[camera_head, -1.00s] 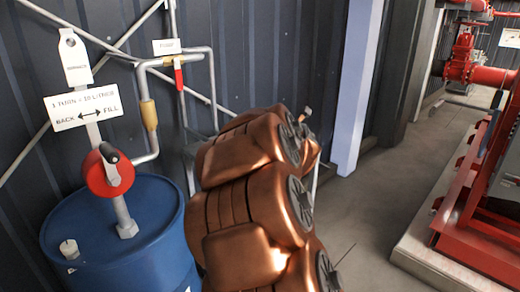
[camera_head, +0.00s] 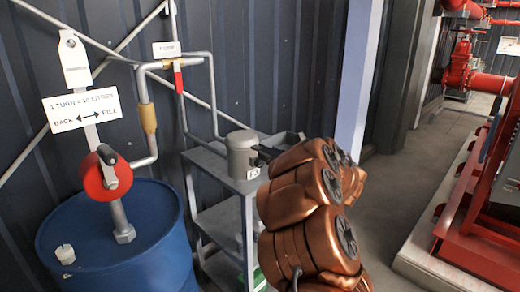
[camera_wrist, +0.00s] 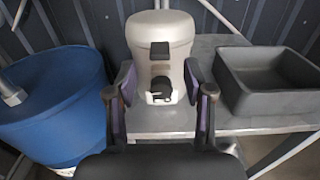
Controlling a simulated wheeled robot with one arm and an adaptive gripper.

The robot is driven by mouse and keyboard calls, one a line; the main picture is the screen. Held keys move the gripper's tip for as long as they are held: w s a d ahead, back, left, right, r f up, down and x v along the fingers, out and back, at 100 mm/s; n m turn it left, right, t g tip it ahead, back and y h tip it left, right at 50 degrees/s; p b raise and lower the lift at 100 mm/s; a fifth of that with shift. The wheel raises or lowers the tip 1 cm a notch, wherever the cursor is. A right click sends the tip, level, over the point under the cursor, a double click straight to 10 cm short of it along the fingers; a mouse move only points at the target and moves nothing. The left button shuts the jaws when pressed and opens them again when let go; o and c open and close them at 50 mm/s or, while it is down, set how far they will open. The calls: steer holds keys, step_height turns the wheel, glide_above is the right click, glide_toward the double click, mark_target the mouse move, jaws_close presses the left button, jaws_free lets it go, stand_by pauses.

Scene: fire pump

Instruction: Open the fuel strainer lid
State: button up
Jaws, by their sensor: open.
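The fuel strainer is a pale grey canister (camera_head: 242,155) standing on a grey cart. In the wrist view the canister (camera_wrist: 161,35) is upright in the upper middle, its rounded lid shut at the top, as far as I can see. A black tab (camera_wrist: 160,50) is on its front, with a black latch-like piece (camera_wrist: 161,88) below it. My gripper (camera_wrist: 159,78) is open and empty, its two fingers apart in front of the canister, one to each side in the picture. In the head view my gripper (camera_head: 266,155) is a small dark shape at the canister's right, mostly hidden by my copper-coloured arm.
The grey cart (camera_head: 213,216) also holds a dark open tray (camera_wrist: 265,78) right of the canister. A blue drum (camera_head: 115,235) with a red hand pump (camera_head: 106,175) stands at the left. Pipes (camera_head: 180,70) run along the dark wall behind. Red machinery (camera_head: 480,215) is at the far right.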

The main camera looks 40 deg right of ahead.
mark_target(261, 149)
steer(key=shift+w+p, duration=0.55)
steer(key=shift+w, duration=2.05)
jaws_close()
